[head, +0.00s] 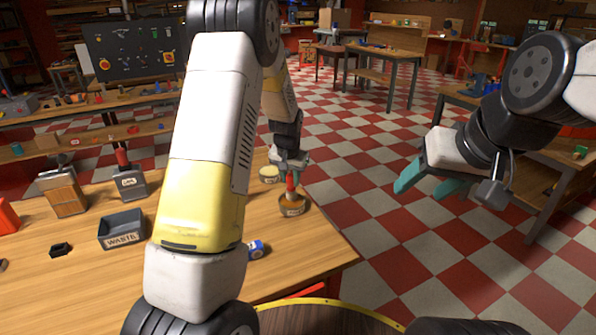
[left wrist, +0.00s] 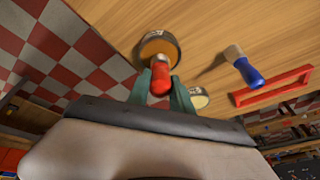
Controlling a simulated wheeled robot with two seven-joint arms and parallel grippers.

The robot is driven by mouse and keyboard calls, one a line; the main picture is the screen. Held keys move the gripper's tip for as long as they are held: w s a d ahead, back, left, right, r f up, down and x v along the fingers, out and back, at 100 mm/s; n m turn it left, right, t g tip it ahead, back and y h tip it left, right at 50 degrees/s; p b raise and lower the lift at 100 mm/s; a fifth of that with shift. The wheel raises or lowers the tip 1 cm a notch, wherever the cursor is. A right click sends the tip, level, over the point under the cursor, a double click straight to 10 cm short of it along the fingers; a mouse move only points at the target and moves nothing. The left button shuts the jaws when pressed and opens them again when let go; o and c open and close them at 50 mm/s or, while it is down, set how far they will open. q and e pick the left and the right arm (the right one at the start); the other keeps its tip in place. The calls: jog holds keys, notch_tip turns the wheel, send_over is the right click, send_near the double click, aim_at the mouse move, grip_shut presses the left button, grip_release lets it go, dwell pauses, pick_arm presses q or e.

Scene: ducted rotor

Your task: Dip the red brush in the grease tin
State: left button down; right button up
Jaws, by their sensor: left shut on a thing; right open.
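The red brush (head: 291,183) stands roughly upright in my left gripper (head: 290,160), its red handle between the teal fingers. It also shows end-on in the left wrist view (left wrist: 160,82). The grease tin (head: 292,207), round with a pale label, is directly below on the wooden table; its amber inside shows in the left wrist view (left wrist: 157,46). The brush's lower end lines up with the tin's mouth, but I cannot tell how deep it sits or whether it touches. My right gripper (head: 430,181) is open and empty, out over the floor.
A round cream-topped thing (head: 268,174) stands just behind the tin. A blue-handled brush (left wrist: 245,68) lies near a red frame (left wrist: 272,88).

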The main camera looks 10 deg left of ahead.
pick_arm(q)
jog(key=shift+f, duration=0.7)
dwell(1.4)
jog(key=shift+r, duration=3.5)
jog(key=shift+s, duration=0.1)
